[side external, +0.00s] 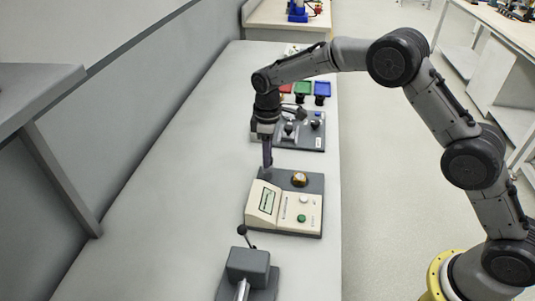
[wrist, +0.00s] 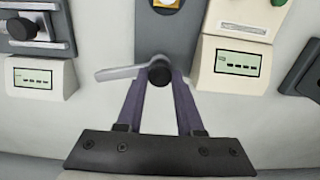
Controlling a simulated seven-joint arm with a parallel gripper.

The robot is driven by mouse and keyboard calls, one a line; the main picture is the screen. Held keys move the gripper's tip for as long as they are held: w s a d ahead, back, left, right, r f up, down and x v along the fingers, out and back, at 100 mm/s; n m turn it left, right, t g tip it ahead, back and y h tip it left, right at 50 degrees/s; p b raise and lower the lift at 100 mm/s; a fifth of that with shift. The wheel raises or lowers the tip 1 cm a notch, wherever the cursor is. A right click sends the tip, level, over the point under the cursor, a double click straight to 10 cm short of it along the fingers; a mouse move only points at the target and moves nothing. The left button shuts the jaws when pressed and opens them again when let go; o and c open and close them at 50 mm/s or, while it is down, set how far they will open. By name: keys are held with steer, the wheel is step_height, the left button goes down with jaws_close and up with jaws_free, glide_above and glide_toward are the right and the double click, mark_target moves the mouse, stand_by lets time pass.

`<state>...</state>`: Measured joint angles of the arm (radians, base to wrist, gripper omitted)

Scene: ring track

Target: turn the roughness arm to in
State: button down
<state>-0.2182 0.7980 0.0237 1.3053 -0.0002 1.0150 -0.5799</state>
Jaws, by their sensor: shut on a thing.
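The roughness arm (wrist: 118,74) shows in the wrist view as a light grey bar with a dark round knob at the fingertips. It lies crosswise near the lower end of a dark grey base plate (wrist: 165,45), its bar reaching left past the plate's edge. My gripper (wrist: 160,78) is shut on the arm at the dark knob. In the side view my gripper (side external: 267,166) points down at the far left corner of the dark grey plate (side external: 280,180). There my fingers hide the arm. A brass round part (side external: 299,179) sits on that plate.
A cream instrument (side external: 268,203) with a display and green button stands beside the plate; it is at the right in the wrist view (wrist: 232,65). Another display unit (wrist: 42,78) is at the left there. A lever device (side external: 247,268) stands nearer the side camera. The bench on the wall side is clear.

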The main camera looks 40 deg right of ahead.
steer(key=m, duration=0.5)
steer(key=shift+r, duration=0.1)
steer(key=m, duration=1)
steer(key=shift+m, duration=0.4)
steer(key=m, duration=0.5)
steer(key=shift+d, duration=0.1)
steer(key=shift+m, duration=0.3)
steer(key=c, duration=0.5)
jaws_free()
steer(key=shift+c, duration=0.2)
step_height(320, 180, up, 14)
